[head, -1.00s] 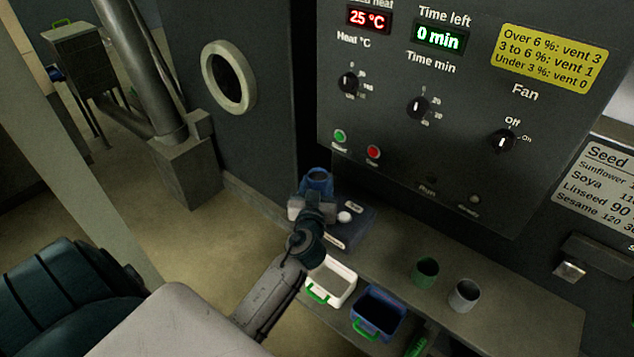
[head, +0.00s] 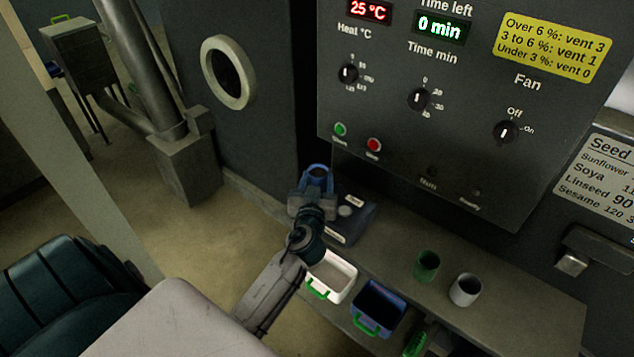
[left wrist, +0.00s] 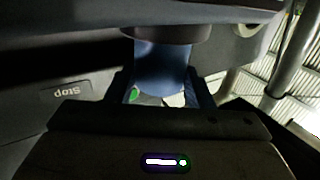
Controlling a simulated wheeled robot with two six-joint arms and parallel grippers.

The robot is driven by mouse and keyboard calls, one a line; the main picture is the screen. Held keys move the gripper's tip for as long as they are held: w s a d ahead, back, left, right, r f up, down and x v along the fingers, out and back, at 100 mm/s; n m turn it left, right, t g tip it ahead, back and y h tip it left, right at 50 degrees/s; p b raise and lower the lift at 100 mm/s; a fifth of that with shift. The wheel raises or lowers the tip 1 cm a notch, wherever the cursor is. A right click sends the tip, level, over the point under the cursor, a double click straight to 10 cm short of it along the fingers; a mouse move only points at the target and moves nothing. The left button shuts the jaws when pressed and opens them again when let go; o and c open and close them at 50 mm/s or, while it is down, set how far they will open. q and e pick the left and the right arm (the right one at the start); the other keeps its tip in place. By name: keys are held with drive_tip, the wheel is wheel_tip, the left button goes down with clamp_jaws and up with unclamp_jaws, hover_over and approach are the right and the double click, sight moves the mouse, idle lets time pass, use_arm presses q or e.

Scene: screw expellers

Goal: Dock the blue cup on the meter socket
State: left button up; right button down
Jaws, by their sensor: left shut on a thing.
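The blue cup (head: 317,172) is held upright by my left gripper (head: 314,184), which is shut on it, just left of the meter in the head view. In the left wrist view the blue cup (left wrist: 160,68) sits between the two fingers (left wrist: 161,90). The meter (head: 362,222) is a dark blue box with white labels and a round grey feature on top; I cannot tell whether that is the socket. The cup's base is hidden behind the gripper, so I cannot tell whether it touches anything. My right gripper is not in view.
A green cup (head: 426,266) and a grey cup (head: 465,290) stand on the bench (head: 510,308) to the right. A white bin (head: 337,275) and a blue bin (head: 378,308) are in front. The control panel (head: 450,150) rises behind the meter.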

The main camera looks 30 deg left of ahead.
use_arm(q)
drive_tip(key=shift+b, duration=0.35)
idle(0.8)
drive_tip(key=shift+f+b, duration=0.55)
drive_tip(key=shift+b, duration=0.1)
drive_tip(key=o, duration=0.7)
drive_tip(key=shift+s, duration=0.1)
drive_tip(key=shift+s+d+f, duration=0.1)
drive_tip(key=shift+s+d, duration=0.25)
drive_tip(key=shift+s, duration=0.15)
drive_tip(key=b+v, duration=0.2)
drive_tip(key=v, duration=0.7)
drive_tip(key=shift+s+d+b, duration=0.15)
drive_tip(key=shift+s+b, duration=0.25)
